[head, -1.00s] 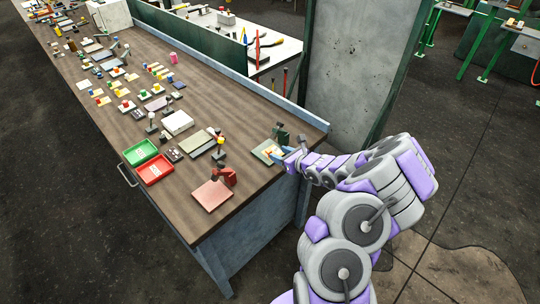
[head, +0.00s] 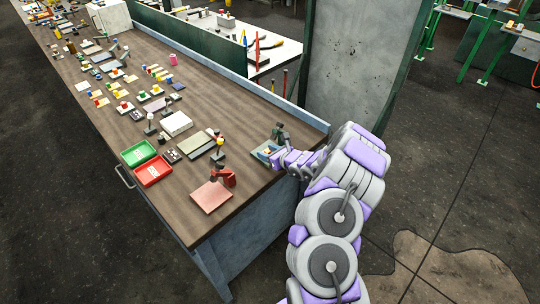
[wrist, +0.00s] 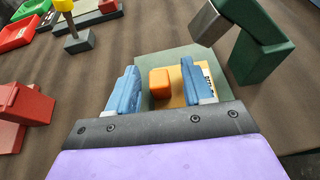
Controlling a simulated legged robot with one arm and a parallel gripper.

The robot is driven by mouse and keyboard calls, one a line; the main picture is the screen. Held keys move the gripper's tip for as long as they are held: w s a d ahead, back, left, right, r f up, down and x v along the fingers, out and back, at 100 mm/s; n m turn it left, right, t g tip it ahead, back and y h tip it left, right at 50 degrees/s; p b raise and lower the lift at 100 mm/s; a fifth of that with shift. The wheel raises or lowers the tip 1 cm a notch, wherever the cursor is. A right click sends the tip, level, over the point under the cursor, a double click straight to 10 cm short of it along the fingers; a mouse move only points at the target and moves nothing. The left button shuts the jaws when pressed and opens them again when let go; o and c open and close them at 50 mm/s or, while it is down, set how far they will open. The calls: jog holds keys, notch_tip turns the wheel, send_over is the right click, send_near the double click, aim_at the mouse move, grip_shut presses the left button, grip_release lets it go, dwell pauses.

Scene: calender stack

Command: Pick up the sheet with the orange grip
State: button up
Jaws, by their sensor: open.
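The sheet with the orange grip (wrist: 160,82) lies flat at the bench's near right end. In the wrist view the orange block stands between the two blue fingers of my gripper (wrist: 160,88), with a gap on each side. The fingers are open and hold nothing. A tan sheet (wrist: 178,99) shows under the orange block, on a grey-green plate (wrist: 181,53). In the head view my gripper (head: 276,157) is over this plate, and my arm hides much of the sheet.
A dark green clamp-like post (wrist: 258,52) stands close to the right of my gripper. Red (head: 153,170) and green (head: 138,153) trays and several small blocks lie farther along the bench.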

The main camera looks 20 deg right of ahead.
jog(key=shift+c, duration=0.2)
grip_shut()
dwell(0.3)
